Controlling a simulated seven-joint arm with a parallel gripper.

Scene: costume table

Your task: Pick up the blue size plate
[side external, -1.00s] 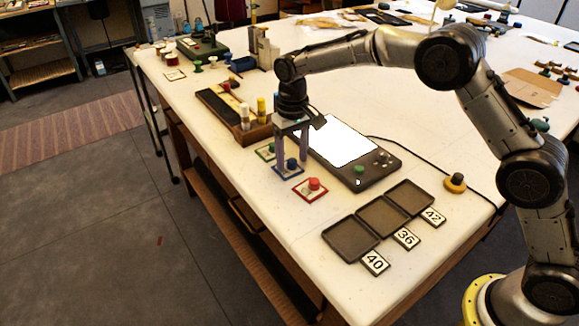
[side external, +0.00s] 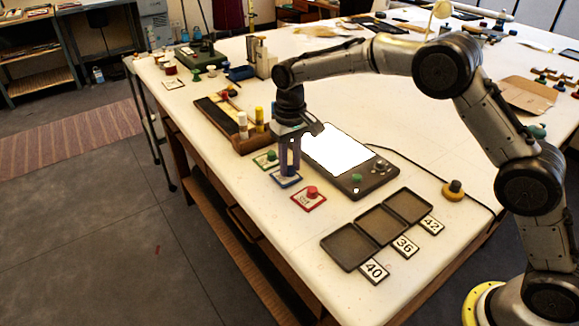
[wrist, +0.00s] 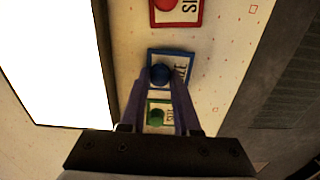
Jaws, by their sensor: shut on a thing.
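The blue size plate (wrist: 172,55) is a small white card with a blue border and a round blue knob (wrist: 160,74). It lies in the row between the red plate and the green plate. My gripper (wrist: 161,80) is shut on the blue knob, with a finger on either side of it in the wrist view. In the side view my gripper (side external: 289,174) is low over the blue plate (side external: 285,180), and its fingers hide most of the knob. I cannot tell whether the plate is lifted off the table.
The red plate (side external: 309,201) and green plate (side external: 266,161) lie close on either side. A lit panel device (side external: 338,149) is just to the right. A trio of dark trays (side external: 349,248) with number cards stands nearer the front. A wooden box (side external: 250,143) is behind.

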